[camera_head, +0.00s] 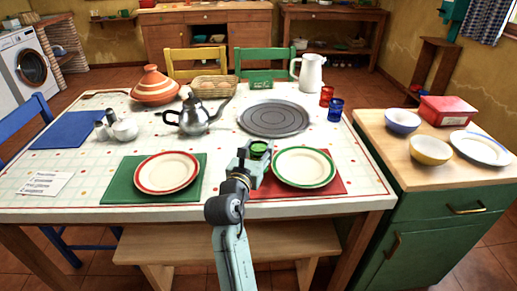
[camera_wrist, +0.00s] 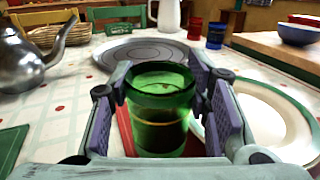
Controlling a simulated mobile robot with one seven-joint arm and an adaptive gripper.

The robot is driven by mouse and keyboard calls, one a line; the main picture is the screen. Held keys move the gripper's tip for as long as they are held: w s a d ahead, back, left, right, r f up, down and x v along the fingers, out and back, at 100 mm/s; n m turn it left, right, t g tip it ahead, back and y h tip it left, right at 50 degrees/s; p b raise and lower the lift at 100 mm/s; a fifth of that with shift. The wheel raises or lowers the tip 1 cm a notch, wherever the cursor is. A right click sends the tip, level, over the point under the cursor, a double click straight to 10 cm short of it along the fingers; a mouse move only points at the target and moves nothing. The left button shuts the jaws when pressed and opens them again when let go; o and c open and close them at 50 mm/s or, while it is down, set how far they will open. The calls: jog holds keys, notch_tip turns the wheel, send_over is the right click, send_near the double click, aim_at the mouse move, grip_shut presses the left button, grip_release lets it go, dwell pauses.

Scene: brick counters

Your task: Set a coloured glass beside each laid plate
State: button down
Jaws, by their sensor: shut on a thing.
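My gripper (camera_head: 254,163) is shut on a green glass (camera_head: 259,149), which stands upright between the purple-padded fingers in the wrist view (camera_wrist: 160,108). It is just left of the green-rimmed plate (camera_head: 304,167) on the red mat (camera_head: 265,187). I cannot tell whether the glass touches the table. A red-rimmed plate (camera_head: 167,172) lies on the green mat (camera_head: 118,188) to the left, with no glass beside it. A red glass (camera_head: 326,96) and a blue glass (camera_head: 336,110) stand at the table's right back; they also show in the wrist view, red (camera_wrist: 194,29) and blue (camera_wrist: 216,36).
A grey round board (camera_head: 274,118), a steel teapot (camera_head: 194,117), a tagine (camera_head: 155,86), a bread basket (camera_head: 214,87) and a white jug (camera_head: 311,74) occupy the table's back. The side counter (camera_head: 388,150) at right holds bowls, a red box and a plate. Cloth between the mats is clear.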

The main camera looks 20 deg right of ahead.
jog(key=shift+f+b, duration=0.3)
jog(key=shift+f, duration=0.3)
jog(key=c, duration=0.8)
grip_release()
jog(key=v, duration=1.2)
